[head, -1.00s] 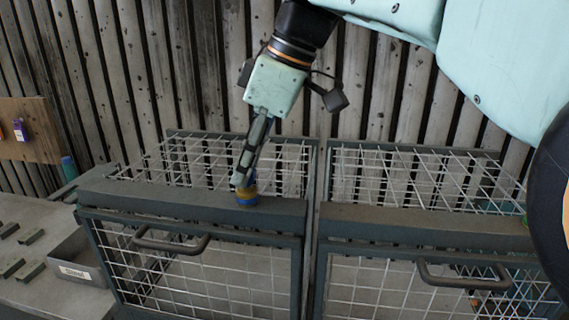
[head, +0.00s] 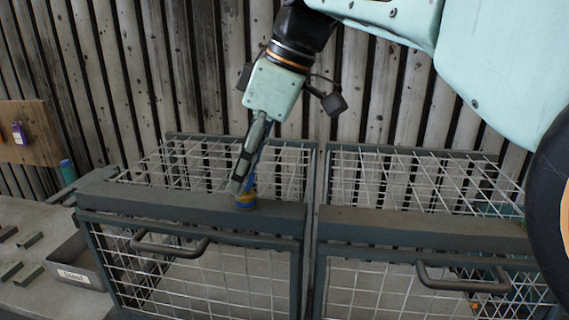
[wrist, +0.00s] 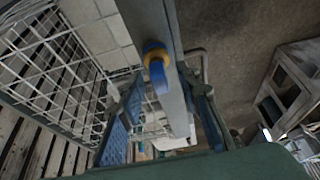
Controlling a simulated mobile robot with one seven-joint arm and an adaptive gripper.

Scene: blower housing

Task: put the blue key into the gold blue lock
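The gold blue lock (head: 246,205) stands on the top front beam of the left cage. In the wrist view the lock's gold ring (wrist: 155,57) shows on the beam, with blue parts on both sides of it. A blue piece, seemingly the blue key (wrist: 160,78), is at the lock; I cannot tell how deep it sits. My gripper (head: 240,190) is just above the lock, tilted. In the wrist view its two blue-padded fingers (wrist: 165,108) are wide apart, with nothing held between them.
Two wire cages with dark handles (head: 170,243) stand side by side, the right one (head: 420,228) beyond a narrow gap. A grey bin (head: 75,268) and several small bars lie on the left bench. A wooden board (head: 30,135) with a purple item is behind. A slatted wall closes the back.

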